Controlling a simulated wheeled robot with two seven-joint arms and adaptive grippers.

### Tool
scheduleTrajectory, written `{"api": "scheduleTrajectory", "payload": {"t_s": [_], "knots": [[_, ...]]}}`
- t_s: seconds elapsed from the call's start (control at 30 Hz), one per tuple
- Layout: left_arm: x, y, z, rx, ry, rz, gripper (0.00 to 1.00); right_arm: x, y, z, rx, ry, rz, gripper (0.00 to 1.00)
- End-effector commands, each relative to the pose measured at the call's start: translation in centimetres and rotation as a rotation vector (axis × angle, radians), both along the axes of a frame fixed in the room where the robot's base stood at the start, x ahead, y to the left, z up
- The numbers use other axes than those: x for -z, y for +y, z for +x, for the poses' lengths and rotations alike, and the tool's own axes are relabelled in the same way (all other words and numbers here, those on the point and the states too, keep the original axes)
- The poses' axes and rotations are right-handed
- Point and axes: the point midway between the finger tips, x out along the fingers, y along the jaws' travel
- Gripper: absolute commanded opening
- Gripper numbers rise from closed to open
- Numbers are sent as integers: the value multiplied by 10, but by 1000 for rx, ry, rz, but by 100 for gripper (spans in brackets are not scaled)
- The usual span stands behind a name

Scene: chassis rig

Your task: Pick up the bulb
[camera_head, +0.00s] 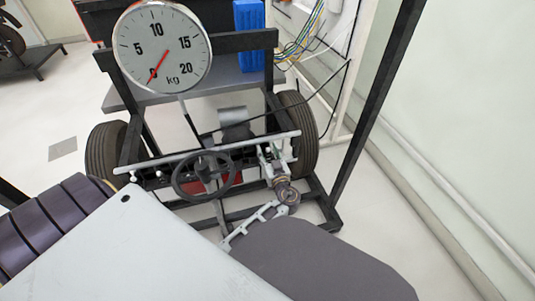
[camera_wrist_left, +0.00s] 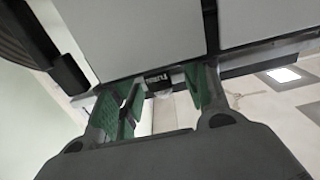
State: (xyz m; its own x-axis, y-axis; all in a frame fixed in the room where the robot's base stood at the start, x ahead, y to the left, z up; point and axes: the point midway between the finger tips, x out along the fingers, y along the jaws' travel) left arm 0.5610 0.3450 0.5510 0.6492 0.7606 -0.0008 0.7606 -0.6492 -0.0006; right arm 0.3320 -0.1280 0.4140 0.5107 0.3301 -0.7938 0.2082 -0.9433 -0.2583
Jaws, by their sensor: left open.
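I cannot make out a bulb for certain in either view. My left gripper (camera_wrist_left: 160,98) shows in the left wrist view, with its two green-padded fingers spread apart and nothing clearly held between them. A small pale shape lies beyond the gap, under a black block with white lettering (camera_wrist_left: 158,79); I cannot tell what the pale shape is. In the head view, large grey and dark surfaces in the foreground cover the bottom of the picture and hide much there. My right gripper is in neither view.
A chassis rig with a dark steering wheel (camera_head: 204,175), a left tyre (camera_head: 104,150) and a right tyre (camera_head: 298,135) stands ahead. A round kg dial (camera_head: 162,47) and a blue block (camera_head: 249,35) are above it. A black post (camera_head: 375,100) rises at right. Open floor lies left.

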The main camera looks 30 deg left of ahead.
Motion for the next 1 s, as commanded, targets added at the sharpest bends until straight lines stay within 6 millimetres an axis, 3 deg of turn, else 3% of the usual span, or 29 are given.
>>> {"api": "scheduleTrajectory", "payload": {"t_s": [0.3, 0.63, 1.0], "knots": [[0, 0, 0, 0, 0, 0, 46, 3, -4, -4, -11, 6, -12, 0], [0, 0, 0, 0, -1, -1, 4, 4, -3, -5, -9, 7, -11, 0], [-1, 0, 0, 0, -1, -1, 4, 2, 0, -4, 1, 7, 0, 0]]}}
